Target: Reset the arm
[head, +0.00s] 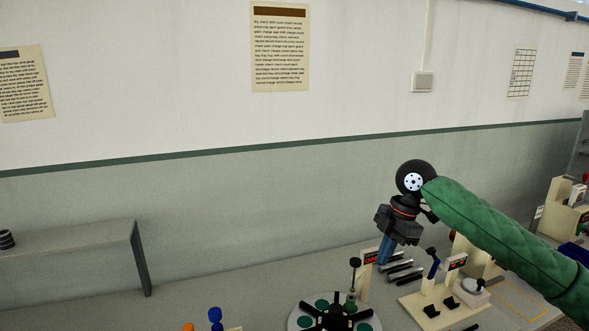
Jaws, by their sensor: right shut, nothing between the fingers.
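My right arm comes in from the right in a green quilted sleeve. It ends in a dark wrist and my right gripper (385,258), which points down with its blue fingers together and nothing between them. The gripper is above the back part of the bench, near a small upright sign (367,272) and several dark metal rods (401,270). How high it is above them I cannot tell. My left gripper is not in view.
A round plate with green discs and a black spoked hub (337,316) is at the bottom middle. A grey side table (70,240) is at left.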

